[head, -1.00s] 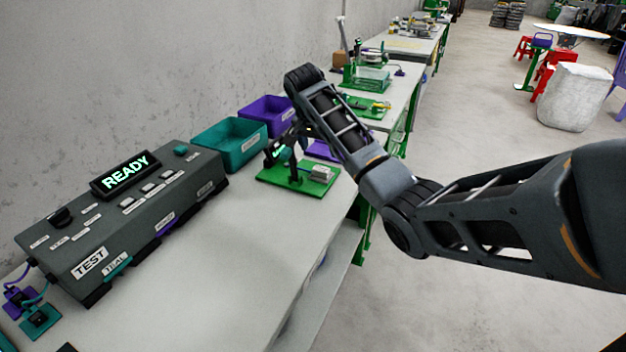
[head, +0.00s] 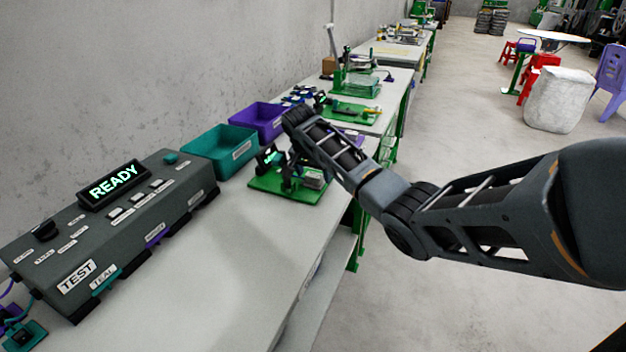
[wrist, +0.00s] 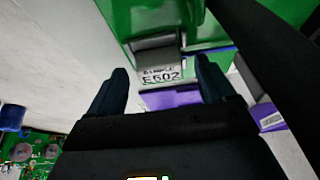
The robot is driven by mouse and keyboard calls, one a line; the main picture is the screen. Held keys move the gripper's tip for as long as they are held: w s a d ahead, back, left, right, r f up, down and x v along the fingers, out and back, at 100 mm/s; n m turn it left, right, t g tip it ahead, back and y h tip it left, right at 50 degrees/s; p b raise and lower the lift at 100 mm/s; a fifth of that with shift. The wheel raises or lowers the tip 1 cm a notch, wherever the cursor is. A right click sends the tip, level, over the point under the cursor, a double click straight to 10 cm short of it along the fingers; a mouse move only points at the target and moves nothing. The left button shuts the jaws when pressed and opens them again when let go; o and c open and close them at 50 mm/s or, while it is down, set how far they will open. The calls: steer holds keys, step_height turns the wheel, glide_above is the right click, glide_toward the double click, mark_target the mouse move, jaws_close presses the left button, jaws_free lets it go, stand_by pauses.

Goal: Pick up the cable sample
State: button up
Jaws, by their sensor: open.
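A small grey block (wrist: 155,58) with a white label reading "E602" shows in the wrist view at the green fixture; it appears to be the cable sample. The cable itself cannot be made out. My gripper (wrist: 160,66) is open, with one dark finger on each side of the label. I cannot tell whether the fingers touch it. In the head view, my wrist is over the green plate (head: 262,183) on the bench, and the grey block (head: 315,180) sits at its right side. My arm partly hides this area.
A teal bin (head: 222,150) and a purple bin (head: 262,120) stand behind the plate. A grey test box (head: 110,235) with a "READY" display (head: 114,186) stands at left. The bench top (head: 215,260) in front is clear. A circuit board (wrist: 30,150) shows lower left in the wrist view.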

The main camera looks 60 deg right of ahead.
mark_target(313, 175)
steer(key=shift+c, duration=0.4)
steer(key=c, duration=1.2)
steer(key=shift+r, duration=0.15)
step_height(313, 175, up, 4)
steer(key=shift+r, duration=0.1)
steer(key=s+d+r, duration=0.1)
steer(key=s+r, duration=0.1)
steer(key=s, duration=0.1)
steer(key=s+d+r, duration=0.2)
steer(key=s, duration=0.2)
steer(key=s+d+r+b, duration=0.1)
steer(key=s+d+r, duration=0.1)
steer(key=s, duration=0.1)
steer(key=shift+s+d+r, duration=0.15)
steer(key=shift+d+r, duration=0.1)
steer(key=shift+r, duration=0.05)
